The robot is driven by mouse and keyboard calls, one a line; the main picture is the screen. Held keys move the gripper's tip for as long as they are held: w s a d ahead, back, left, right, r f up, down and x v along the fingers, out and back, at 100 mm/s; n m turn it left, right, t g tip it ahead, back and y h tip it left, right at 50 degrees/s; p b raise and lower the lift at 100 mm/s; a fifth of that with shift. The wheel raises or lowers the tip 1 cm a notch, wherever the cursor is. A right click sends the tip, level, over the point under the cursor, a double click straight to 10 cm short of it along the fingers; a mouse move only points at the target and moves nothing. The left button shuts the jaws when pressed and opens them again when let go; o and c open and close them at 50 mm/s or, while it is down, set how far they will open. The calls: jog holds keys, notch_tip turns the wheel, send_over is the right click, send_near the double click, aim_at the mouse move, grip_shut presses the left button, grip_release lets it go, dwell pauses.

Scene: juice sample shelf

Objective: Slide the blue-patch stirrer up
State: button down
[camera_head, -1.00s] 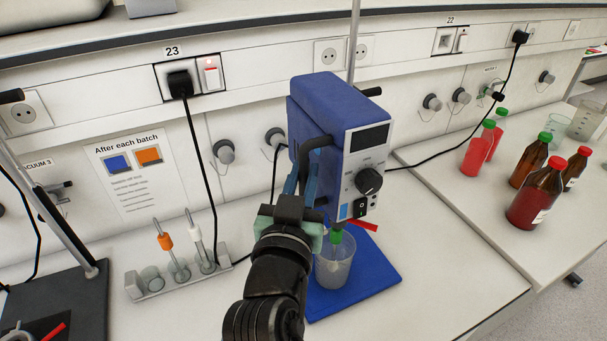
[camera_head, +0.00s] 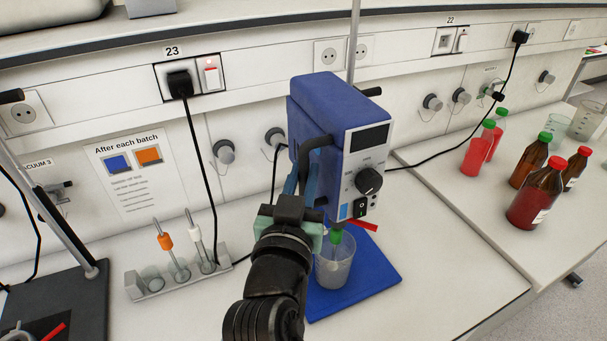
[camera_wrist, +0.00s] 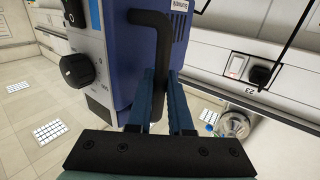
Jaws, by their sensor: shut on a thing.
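The blue stirrer (camera_head: 318,115) stands on a vertical rod above a blue base plate (camera_head: 378,278). Its front has a dark display, a black knob, a switch and a light-blue patch (camera_head: 343,211). The stirrer's body also shows in the wrist view (camera_wrist: 125,60). A black bent handle (camera_wrist: 158,60) sticks out from its side. My gripper (camera_head: 300,180) is shut on this handle, with its blue fingers on either side in the wrist view. A beaker (camera_head: 334,270) with pale liquid sits below the stirrer on the plate. My gripper partly hides the stirrer's lower left side.
A rack (camera_head: 150,290) with an orange-marked and a white-marked shaft stands at left. Red and brown bottles (camera_head: 537,195) stand on the right bench. A dark stand base (camera_head: 75,300) is at far left. A power cable (camera_head: 200,150) hangs behind the rack. Bench right of the plate is clear.

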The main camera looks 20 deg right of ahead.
notch_tip(320, 180, up, 18)
jog(key=p, duration=1)
jog(key=shift+p, duration=0.35)
jog(key=c, duration=1.1)
grip_release()
jog(key=shift+c, duration=0.2)
jog(key=shift+o, duration=0.2)
jog(key=shift+f, duration=0.1)
jog(key=shift+f, duration=0.1)
